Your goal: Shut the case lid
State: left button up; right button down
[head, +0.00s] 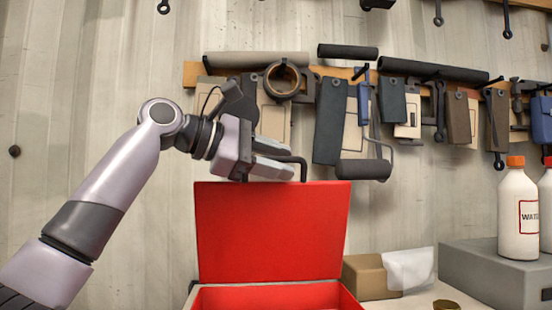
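The red case (275,297) stands at the bottom centre of the head view, and its lower part is cut off by the frame edge. Its red lid (270,232) is raised, standing roughly upright at the back. My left gripper (300,170) is at the top edge of the lid, its fingers pointing right. Whether the fingers touch the lid or are just above or behind it, I cannot tell. The finger gap is not clear from this angle. My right gripper is not in view.
A cardboard box (367,278) and a white sheet or bag (409,268) are right of the case. A white bottle with an orange cap (518,215) stands on a grey box (495,270). Tools hang from a wooden rail (192,74) on the wall behind.

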pick_arm(q)
grip_shut()
jog(key=s+d+f+m+t+h+b, duration=0.1)
jog(key=s+d+f+m+t+b, duration=0.1)
jog(key=s+f+m+b, duration=0.3)
jog(key=s+f+b, duration=0.3)
jog(key=s+b, duration=0.4)
jog(key=b, duration=0.5)
jog(key=shift+d+m+h, duration=0.2)
jog(key=shift+m+h, duration=0.1)
jog(key=shift+m, duration=0.1)
jog(key=shift+f, duration=0.1)
grip_release()
